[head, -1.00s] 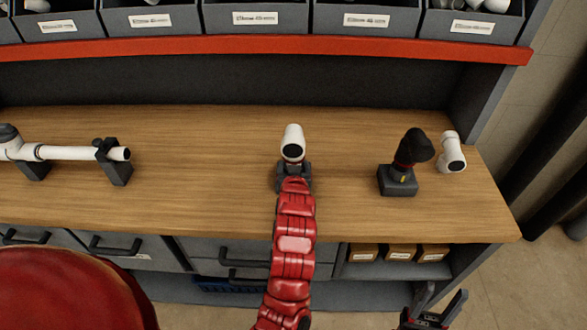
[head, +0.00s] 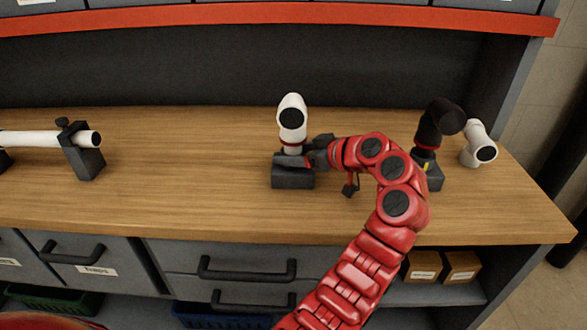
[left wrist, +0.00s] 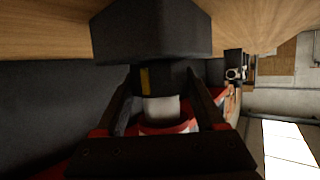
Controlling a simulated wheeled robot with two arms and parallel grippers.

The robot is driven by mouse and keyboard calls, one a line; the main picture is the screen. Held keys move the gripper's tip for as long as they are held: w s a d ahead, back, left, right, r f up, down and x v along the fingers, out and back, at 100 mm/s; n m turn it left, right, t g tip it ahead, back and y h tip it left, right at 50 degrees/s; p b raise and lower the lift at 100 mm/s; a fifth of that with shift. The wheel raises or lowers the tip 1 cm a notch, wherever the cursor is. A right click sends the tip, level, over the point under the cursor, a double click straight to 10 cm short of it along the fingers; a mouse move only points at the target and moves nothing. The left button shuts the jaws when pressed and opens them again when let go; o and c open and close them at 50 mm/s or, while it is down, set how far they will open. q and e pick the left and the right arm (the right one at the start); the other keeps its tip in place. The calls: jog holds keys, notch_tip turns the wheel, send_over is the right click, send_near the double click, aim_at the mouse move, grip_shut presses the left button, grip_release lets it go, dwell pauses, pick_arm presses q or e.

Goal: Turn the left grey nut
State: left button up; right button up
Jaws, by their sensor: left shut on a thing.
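A white elbow pipe (head: 291,108) with a dark open mouth stands upright on a dark block (head: 292,178) on the bench. A red ring shows low on the pipe in the head view. My left gripper (head: 303,159) reaches in from the right, low beside the pipe, just above the block. In the left wrist view, the left gripper's two fingers (left wrist: 161,82) close on the dark grey nut (left wrist: 168,78) under the block (left wrist: 150,35). The nut has a yellow mark. My right gripper is out of view.
A black elbow pipe (head: 440,122) stands on a second block behind my arm at the right. A loose white elbow (head: 479,143) lies beside it. A white pipe (head: 45,139) rests in a clamp stand (head: 81,160) at the left. The bench between is clear.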

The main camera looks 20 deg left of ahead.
pick_arm(q)
jog(key=shift+f+n+g+b, duration=0.15)
jog(key=shift+n+g+b, duration=1)
jog(key=shift+g, duration=0.25)
jog(key=shift+n+g+y, duration=0.3)
jog(key=shift+n, duration=0.05)
jog(key=o, duration=1.3)
jog(key=shift+o, duration=0.2)
